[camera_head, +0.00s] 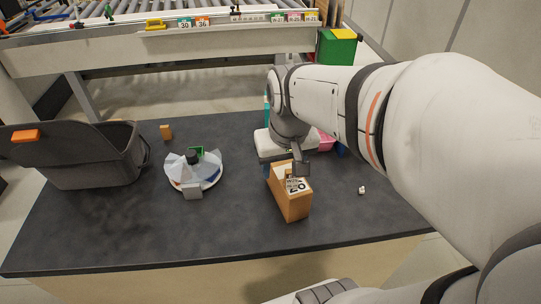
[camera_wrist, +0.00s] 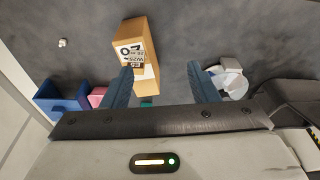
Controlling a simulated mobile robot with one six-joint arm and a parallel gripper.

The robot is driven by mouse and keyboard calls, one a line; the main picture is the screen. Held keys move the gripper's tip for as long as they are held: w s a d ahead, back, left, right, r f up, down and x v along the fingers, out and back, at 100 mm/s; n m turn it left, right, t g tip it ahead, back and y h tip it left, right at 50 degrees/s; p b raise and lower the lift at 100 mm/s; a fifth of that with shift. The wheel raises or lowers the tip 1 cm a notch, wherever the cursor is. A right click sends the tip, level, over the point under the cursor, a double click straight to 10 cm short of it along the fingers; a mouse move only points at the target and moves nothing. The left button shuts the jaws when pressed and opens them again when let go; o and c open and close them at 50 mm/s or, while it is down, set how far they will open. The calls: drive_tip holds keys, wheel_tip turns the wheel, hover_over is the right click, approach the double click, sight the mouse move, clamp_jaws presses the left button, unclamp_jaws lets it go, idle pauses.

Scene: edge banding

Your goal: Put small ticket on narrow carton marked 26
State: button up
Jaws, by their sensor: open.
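A narrow orange-brown carton (camera_head: 292,206) stands on the dark table beneath my gripper (camera_head: 292,172). It also shows in the wrist view (camera_wrist: 151,33), at top centre-left. Its top bears a white printed label (camera_wrist: 131,55) with large digits; I cannot read them surely as 26. Another white patch (camera_wrist: 148,73) shows beside the label; I cannot tell whether either is the small ticket. In the wrist view my gripper (camera_wrist: 160,82) is open, its two blue-grey fingers wide apart with nothing held. The left finger overlaps the carton's near end in that view.
A round white dish (camera_head: 208,184) with crumpled pale sheets and a dark object stands left of the carton. A grey bin (camera_head: 95,172) fills the table's left end. A small orange block (camera_head: 166,132) and a small white piece (camera_head: 362,190) lie apart. A blue container (camera_wrist: 62,97) shows too.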

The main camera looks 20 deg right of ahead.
drive_tip(key=shift+n+t, duration=0.4)
drive_tip(key=shift+t, duration=0.2)
drive_tip(key=s, duration=0.1)
drive_tip(key=s+a, duration=0.1)
drive_tip(key=s, duration=0.1)
drive_tip(key=s+a, duration=0.1)
drive_tip(key=shift+s, duration=0.35)
idle(0.4)
